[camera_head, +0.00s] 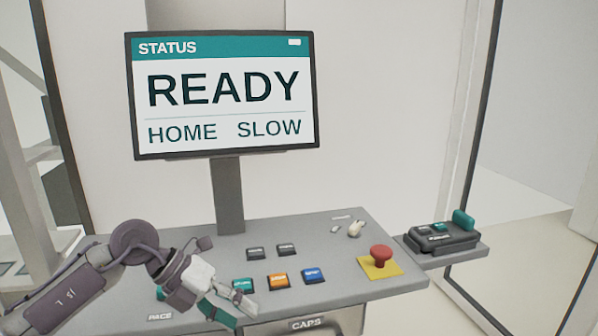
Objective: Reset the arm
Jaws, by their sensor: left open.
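My left gripper (240,312) is open and empty over the front left of the grey control console (335,288). Its fingers are just in front of a teal button (243,285); I cannot tell whether they touch it. An orange button (278,281) and a blue button (313,276) sit to the right of it. Two dark grey buttons (286,249) sit behind. The status screen (225,95) above the console reads READY, HOME and SLOW. The left arm hides part of the console, including most of another teal piece (160,293). My right gripper is out of view.
A red mushroom button (380,257) on a yellow plate stands at the console's right. A small pale knob (355,229) is behind it. A dark control box (443,238) with teal parts rests on a side shelf. A CAPS label (307,323) marks the console's front.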

